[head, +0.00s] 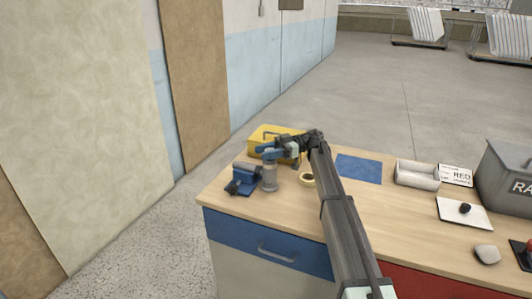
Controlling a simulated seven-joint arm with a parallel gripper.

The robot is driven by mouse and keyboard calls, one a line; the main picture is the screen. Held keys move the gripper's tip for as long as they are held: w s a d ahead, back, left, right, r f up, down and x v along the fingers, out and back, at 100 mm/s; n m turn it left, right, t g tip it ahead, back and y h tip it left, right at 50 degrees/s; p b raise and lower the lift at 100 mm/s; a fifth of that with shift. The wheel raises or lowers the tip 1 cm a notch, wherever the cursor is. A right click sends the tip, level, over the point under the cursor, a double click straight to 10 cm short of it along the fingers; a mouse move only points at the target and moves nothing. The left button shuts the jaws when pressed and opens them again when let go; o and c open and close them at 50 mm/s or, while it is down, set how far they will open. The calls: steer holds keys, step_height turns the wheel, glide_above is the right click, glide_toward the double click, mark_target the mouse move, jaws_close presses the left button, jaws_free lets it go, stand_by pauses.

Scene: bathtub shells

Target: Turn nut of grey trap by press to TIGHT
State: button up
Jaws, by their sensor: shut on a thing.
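The grey trap (269,179) stands upright on the left part of the workbench, beside a blue clamp-like device (243,181), which may be the press. A blue piece (268,153) sits at the top of the trap; I cannot tell whether it is the nut or a tool around it. My gripper (282,151) reaches in from the right at the height of this blue piece and is shut on it. The fingertips are small and partly hidden. No TIGHT mark is readable.
A yellow box (262,136) stands close behind the trap. A tape roll (307,180) lies to its right. A blue mat (359,169), a pale tray (416,175), a RED sign (456,175) and a grey bin (505,175) are farther right. The bench front left is clear.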

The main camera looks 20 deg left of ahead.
steer(key=o, duration=1)
step_height(320, 180, up, 10)
stand_by(0.5)
